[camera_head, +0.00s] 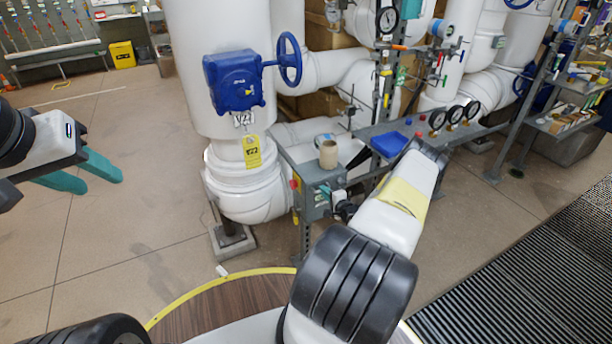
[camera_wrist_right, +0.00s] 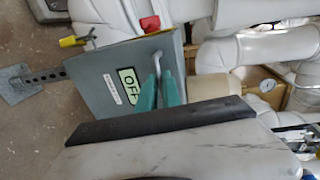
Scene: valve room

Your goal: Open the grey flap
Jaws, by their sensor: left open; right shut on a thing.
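The grey flap (camera_wrist_right: 98,76) is a flat grey panel with an OFF label in the right wrist view. A light metal handle (camera_wrist_right: 156,59) stands out near its right edge. My right gripper (camera_wrist_right: 160,82) has its teal fingers shut on this handle. I cannot tell whether the flap stands slightly ajar. My left gripper (camera_head: 103,175) is open and empty at the far left, away from the box.
A large white pipe (camera_head: 222,165) with a blue valve box (camera_head: 234,82) and handwheel (camera_head: 289,60) stands left of the grey box. The floor at left is clear.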

